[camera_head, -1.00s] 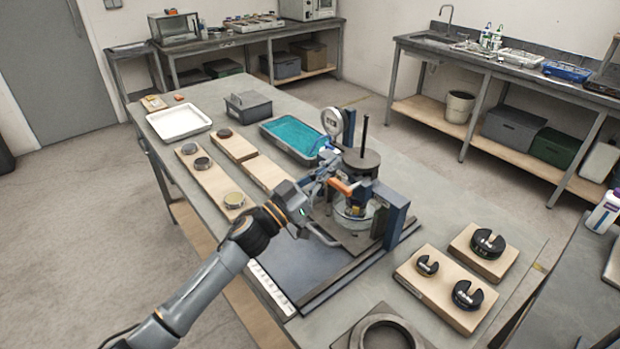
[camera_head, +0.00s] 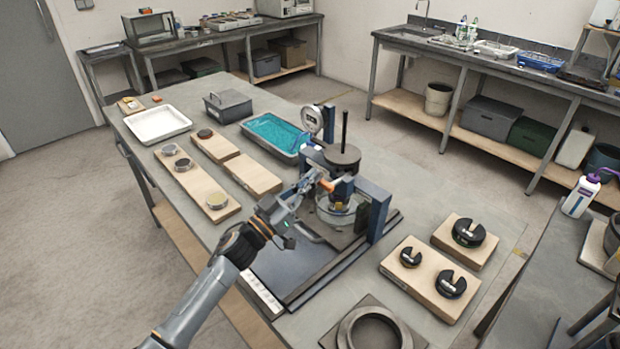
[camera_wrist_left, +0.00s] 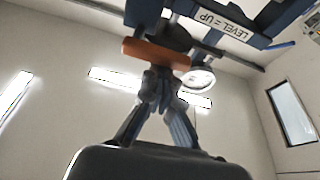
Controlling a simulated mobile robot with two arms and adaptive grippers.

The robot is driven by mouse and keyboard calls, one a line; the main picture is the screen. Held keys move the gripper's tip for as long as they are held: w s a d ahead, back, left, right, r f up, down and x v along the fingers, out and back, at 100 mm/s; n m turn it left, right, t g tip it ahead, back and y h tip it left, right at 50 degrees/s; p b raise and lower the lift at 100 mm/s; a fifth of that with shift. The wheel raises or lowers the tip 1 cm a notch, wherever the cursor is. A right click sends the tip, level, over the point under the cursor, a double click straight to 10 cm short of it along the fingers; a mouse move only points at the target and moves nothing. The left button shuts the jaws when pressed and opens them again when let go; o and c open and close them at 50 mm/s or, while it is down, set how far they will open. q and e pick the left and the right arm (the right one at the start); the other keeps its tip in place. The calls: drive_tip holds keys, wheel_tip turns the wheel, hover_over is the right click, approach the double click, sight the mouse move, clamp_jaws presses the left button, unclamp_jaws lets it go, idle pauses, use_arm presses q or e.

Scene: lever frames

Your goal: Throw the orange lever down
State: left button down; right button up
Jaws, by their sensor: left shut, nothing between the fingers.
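The orange lever (camera_head: 326,184) sticks out from the blue-framed apparatus (camera_head: 377,210) on the table, below a dark round weight plate (camera_head: 342,157). My left gripper (camera_head: 302,187) is at the near left side of the lever, with its fingers shut and empty. In the left wrist view the orange lever (camera_wrist_left: 156,53) lies crosswise above the shut fingertips of my left gripper (camera_wrist_left: 161,82). I cannot tell whether they touch. A label reading "LEVEL = UP" shows on a blue beam above. My right gripper is not in view.
Slotted black weights on wooden boards (camera_head: 432,282) stand right of the apparatus. A dark ring block (camera_head: 372,328) lies at the front. Behind are a teal tray (camera_head: 275,133), a white tray (camera_head: 158,124) and a grey box (camera_head: 228,104).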

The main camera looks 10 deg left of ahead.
use_arm(q)
drive_tip(key=shift+f+n, duration=0.1)
drive_tip(key=shift+n, duration=0.2)
drive_tip(key=shift+n+y, duration=0.3)
drive_tip(key=f+n+y+p, duration=0.1)
drive_tip(key=n+y+p, duration=0.1)
drive_tip(key=n, duration=0.3)
drive_tip(key=d+f+n+y+p, duration=0.1)
drive_tip(key=f+n+y+p, duration=0.1)
drive_tip(key=n, duration=0.3)
drive_tip(key=s+f+n+y+p, duration=0.1)
drive_tip(key=n+y+p, duration=0.1)
drive_tip(key=n, duration=0.3)
drive_tip(key=shift+d+f+n+p, duration=0.3)
drive_tip(key=shift+d+n+p, duration=0.1)
drive_tip(key=shift+p, duration=0.25)
drive_tip(key=shift+s+f, duration=0.15)
drive_tip(key=shift+f, duration=0.05)
